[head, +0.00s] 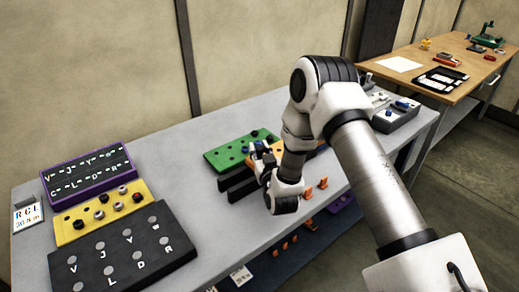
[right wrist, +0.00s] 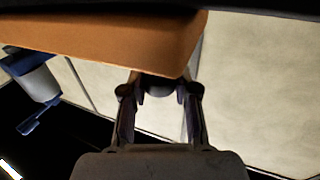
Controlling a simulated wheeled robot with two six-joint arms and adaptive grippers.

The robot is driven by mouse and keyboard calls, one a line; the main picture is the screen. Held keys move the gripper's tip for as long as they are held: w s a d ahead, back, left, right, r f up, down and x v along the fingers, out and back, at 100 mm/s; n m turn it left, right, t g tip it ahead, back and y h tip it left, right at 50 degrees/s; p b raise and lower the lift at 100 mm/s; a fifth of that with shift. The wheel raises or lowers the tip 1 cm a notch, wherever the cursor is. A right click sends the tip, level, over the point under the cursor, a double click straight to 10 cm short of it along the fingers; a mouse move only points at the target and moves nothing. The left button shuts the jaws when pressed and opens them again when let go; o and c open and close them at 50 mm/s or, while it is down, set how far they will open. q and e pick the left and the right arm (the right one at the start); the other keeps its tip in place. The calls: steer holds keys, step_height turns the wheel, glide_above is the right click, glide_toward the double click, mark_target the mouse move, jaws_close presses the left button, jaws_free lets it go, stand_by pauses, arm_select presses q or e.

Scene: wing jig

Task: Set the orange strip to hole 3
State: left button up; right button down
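The orange strip (head: 322,147) lies along the front edge of the green plate on the grey bench, largely hidden behind my right arm in the head view. In the right wrist view a large orange body (right wrist: 110,38), which looks like the strip, crosses the top and ends just beyond my fingertips. My right gripper (right wrist: 160,92) has its two fingers apart, with a small dark round part between the tips. I cannot tell whether they grip it. In the head view the fingers are hidden near the strip. The holes' numbers cannot be read. My left gripper is out of view.
A blue and white clamp-like part (right wrist: 38,88) is close left of my fingers. The green plate (head: 228,155) is behind, dark blocks (head: 238,188) in front. Small orange pieces (head: 308,196) stand to the right. Lettered boards (head: 130,250) and a yellow tray (head: 75,233) fill the left.

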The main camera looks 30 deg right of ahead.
steer(key=d, duration=0.6)
steer(key=shift+w+d, duration=0.25)
steer(key=shift+d, duration=0.1)
steer(key=shift+a, duration=0.1)
steer(key=shift+r, duration=0.1)
steer(key=c, duration=0.9)
jaws_free()
steer(key=shift+o, duration=0.2)
step_height(320, 180, up, 10)
steer(key=shift+w, duration=0.1)
